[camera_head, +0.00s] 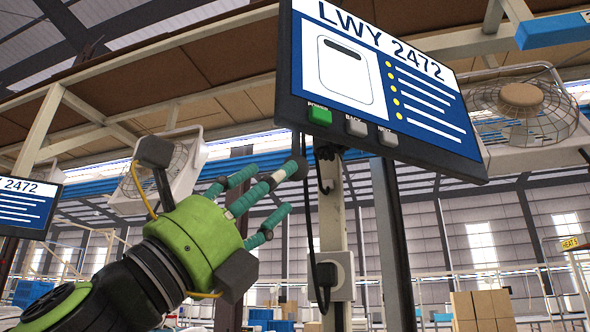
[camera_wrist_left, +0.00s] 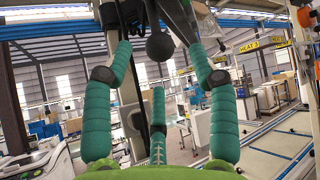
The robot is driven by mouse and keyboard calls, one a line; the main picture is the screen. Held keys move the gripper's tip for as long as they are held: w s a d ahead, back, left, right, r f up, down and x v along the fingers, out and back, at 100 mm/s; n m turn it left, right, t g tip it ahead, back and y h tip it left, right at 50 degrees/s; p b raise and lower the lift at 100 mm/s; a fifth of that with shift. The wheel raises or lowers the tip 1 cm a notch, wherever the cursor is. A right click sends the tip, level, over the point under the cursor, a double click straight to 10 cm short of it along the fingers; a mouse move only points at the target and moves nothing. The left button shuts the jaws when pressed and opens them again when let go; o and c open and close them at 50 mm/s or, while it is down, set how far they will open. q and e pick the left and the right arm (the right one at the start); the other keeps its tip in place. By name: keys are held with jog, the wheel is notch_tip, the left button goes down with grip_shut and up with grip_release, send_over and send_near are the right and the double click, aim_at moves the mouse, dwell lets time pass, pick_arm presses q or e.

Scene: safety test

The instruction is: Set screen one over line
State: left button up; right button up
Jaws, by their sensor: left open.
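A large screen (camera_head: 372,75) reading "LWY 2472" hangs tilted at the top of the head view. Its lower edge carries a green button (camera_head: 319,116) labelled POWER and two grey buttons (camera_head: 371,131) to the right. My left gripper (camera_head: 270,190), green with teal fingers, is below the screen's lower left corner. Its fingers are spread and hold nothing. In the left wrist view, the open fingers (camera_wrist_left: 160,60) frame a dark post. My right gripper is out of view.
A second, smaller screen (camera_head: 28,208) also reads 2472 at the far left. A pale post (camera_head: 333,215) with a hanging black cable stands below the large screen. Fans (camera_head: 520,110) and beams are behind. A conveyor (camera_wrist_left: 275,150) lies at the right in the wrist view.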

aim_at(297, 173)
pick_arm(q)
jog(key=p+x, duration=0.3)
jog(key=x, duration=0.3)
jog(key=shift+w+d+r, duration=0.1)
jog(key=shift+w+d, duration=0.05)
jog(key=shift+c, duration=0.4)
grip_shut()
